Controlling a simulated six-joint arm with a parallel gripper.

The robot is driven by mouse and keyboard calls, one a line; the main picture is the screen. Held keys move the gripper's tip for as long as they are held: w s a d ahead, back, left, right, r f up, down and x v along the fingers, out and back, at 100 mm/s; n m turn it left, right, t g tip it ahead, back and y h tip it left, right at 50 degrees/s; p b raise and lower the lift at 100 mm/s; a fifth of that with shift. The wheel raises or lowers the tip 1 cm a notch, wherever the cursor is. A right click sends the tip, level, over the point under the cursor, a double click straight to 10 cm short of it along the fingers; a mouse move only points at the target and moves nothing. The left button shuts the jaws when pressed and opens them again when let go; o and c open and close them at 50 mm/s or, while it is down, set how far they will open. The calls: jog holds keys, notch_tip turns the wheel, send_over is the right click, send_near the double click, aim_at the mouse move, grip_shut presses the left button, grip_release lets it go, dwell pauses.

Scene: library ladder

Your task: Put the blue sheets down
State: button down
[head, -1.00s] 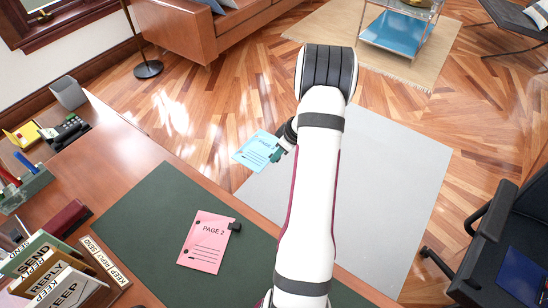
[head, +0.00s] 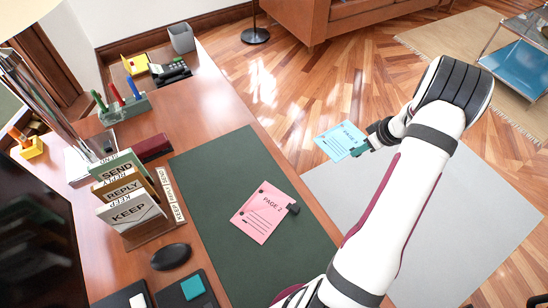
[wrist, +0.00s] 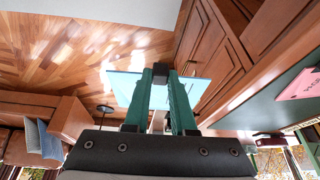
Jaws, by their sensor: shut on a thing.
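In the head view the sheets appear over the floor, just past the desk's right edge, with printed lines and a page heading facing up. In the wrist view, the green fingers of my gripper (wrist: 160,85) close on a black clip (wrist: 160,73) at the edge of the blue sheets (wrist: 124,87). Pink sheets marked PAGE 2 (head: 258,222), with a black clip, lie on the dark green desk pad (head: 215,165).
A sorter (head: 130,200) labelled SEND, REPLY and KEEP stands on the wooden desk (head: 190,105), left of the pad. The pad is clear above the pink sheets.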

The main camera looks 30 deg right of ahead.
jog(key=w+a+r+n+y, duration=0.1)
jog(key=a+r+n, duration=0.2)
jog(key=a, duration=0.4)
jog(key=a+r+n+g+y, duration=0.1)
jog(key=a+r+n, duration=0.15)
jog(key=a, duration=0.35)
jog(key=w+a+r+n+y, duration=0.1)
jog(key=a+r+n, duration=0.25)
jog(key=a, duration=0.35)
send_over(256, 175)
jog(key=s+d, duration=0.1)
jog(key=shift+m, duration=0.4)
jog(key=f, duration=0.6)
jog(key=shift+s+f, duration=0.15)
jog(key=shift+s, duration=0.05)
jog(key=f, duration=0.4)
jog(key=shift+w, duration=0.2)
jog(key=shift+f, duration=0.15)
jog(key=shift+f, duration=0.1)
jog(key=c, duration=0.7)
grip_release()
jog(key=shift+c, duration=0.2)
